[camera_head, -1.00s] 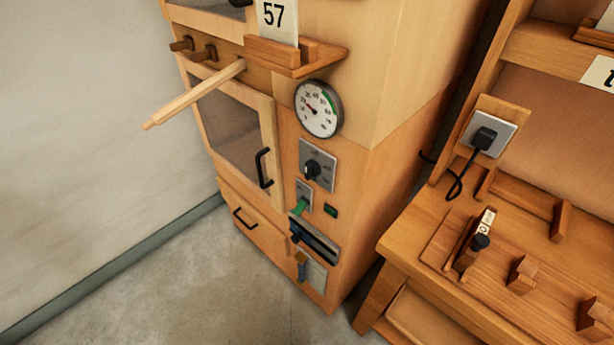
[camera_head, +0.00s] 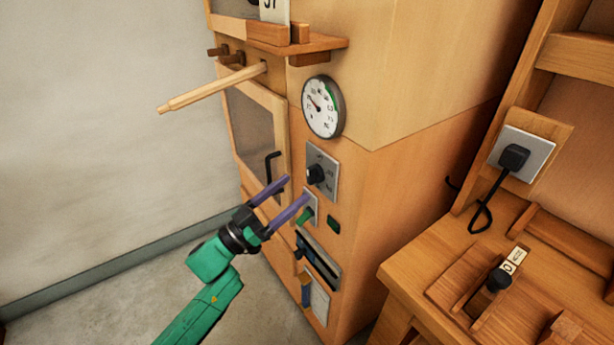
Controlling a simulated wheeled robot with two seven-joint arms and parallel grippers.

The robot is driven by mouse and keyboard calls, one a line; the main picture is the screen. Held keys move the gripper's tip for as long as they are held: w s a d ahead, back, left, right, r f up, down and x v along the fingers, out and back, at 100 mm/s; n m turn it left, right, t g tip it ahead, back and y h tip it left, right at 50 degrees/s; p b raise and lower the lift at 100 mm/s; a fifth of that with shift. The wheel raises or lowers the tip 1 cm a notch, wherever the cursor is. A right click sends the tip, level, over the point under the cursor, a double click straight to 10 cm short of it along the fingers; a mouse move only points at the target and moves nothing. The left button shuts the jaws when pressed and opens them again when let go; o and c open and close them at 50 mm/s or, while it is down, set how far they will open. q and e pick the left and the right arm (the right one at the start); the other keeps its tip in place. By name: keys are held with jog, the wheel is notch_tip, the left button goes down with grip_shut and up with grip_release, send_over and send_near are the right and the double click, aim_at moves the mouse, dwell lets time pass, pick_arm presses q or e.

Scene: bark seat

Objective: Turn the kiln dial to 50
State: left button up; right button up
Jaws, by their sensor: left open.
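The kiln (camera_head: 390,95) is a tall wooden cabinet in the middle of the head view. Its dial (camera_head: 315,174) is a black knob on a grey plate (camera_head: 329,161) on the front, below a round white gauge (camera_head: 322,107). The scale marks on the plate are too small to read. My left gripper (camera_head: 296,188) comes in from the lower left with two purple fingers spread apart and nothing between them. Its fingertips are just left of and below the dial, and I see no grip on it. My right gripper is not in view.
A green switch (camera_head: 306,215) and a slotted panel (camera_head: 317,259) sit below the dial. A black door handle (camera_head: 272,172) is beside the fingers. A wooden rod (camera_head: 212,88) sticks out above. A wooden bench (camera_head: 450,240) stands at the right. Open floor lies at lower left.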

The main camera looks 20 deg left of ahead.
aim_at(308, 178)
pick_arm(q)
jog(key=x, duration=0.5)
jog(key=shift+w+d, duration=0.1)
jog(key=shift+w, duration=0.1)
grip_shut()
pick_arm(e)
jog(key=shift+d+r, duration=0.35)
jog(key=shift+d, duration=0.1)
